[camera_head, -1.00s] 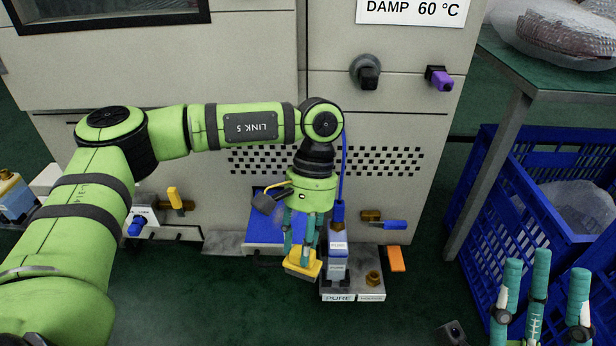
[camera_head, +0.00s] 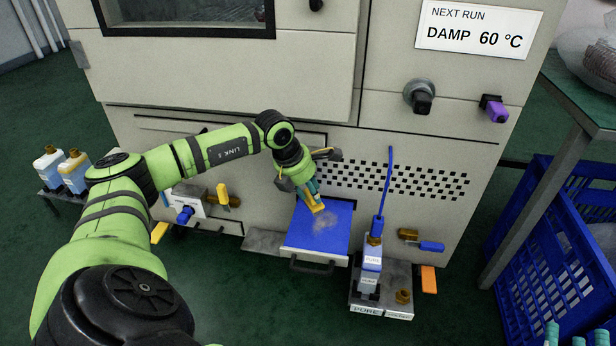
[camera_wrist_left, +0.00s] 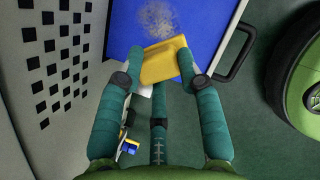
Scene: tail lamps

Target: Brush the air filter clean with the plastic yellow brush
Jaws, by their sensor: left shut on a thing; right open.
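The yellow brush (camera_head: 314,204) is held in my left gripper (camera_head: 306,190), which is shut on it. In the left wrist view the brush (camera_wrist_left: 164,62) sits between the green fingers of my left gripper (camera_wrist_left: 165,80). The blue air filter (camera_head: 309,240) lies flat, out at the front of the machine, with a dark handle at its front edge. A greyish dust patch (camera_head: 325,228) shows on the filter, and also in the left wrist view (camera_wrist_left: 158,20). The brush is over the filter's upper part; I cannot tell whether it touches. My right gripper (camera_head: 565,338) shows only fingertips at the bottom right edge.
The grey machine (camera_head: 230,80) has valves with yellow, orange and blue handles low on its front. A bottle (camera_head: 371,265) with a blue hose stands right of the filter. A blue crate (camera_head: 545,250) and green-topped table (camera_head: 585,90) are at the right.

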